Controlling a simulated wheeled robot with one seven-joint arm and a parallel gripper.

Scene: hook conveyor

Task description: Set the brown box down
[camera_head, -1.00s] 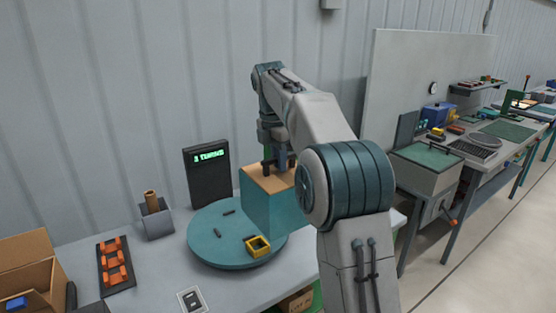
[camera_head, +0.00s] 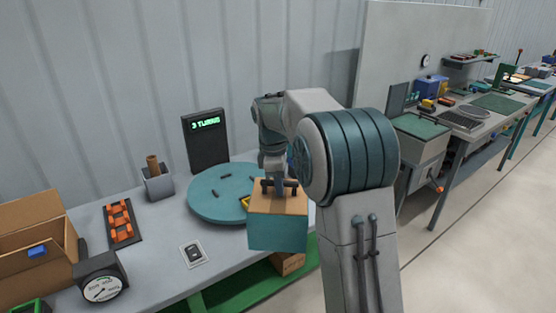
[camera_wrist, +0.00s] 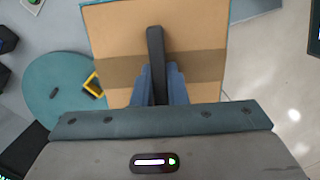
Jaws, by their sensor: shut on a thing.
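The box (camera_head: 278,228) has a brown top with a darker tape strip and teal sides. My gripper (camera_head: 279,187) is shut on a dark handle at the middle of its top. The box is in front of the teal turntable (camera_head: 213,198), near the table's front edge, and looks held up off the surface. In the wrist view the brown top (camera_wrist: 205,50) fills the upper middle, with the dark handle (camera_wrist: 156,60) between my fingers. The box hides part of the turntable and a yellow square piece (camera_head: 244,202).
A display reading "3 TURNS" (camera_head: 205,140) stands behind the turntable. A dial gauge (camera_head: 101,288), an orange-piece rack (camera_head: 121,222) and an open carton (camera_head: 35,262) are at left. Another box (camera_head: 288,263) sits below the table. Bare grey tabletop (camera_head: 160,235) lies left of the turntable.

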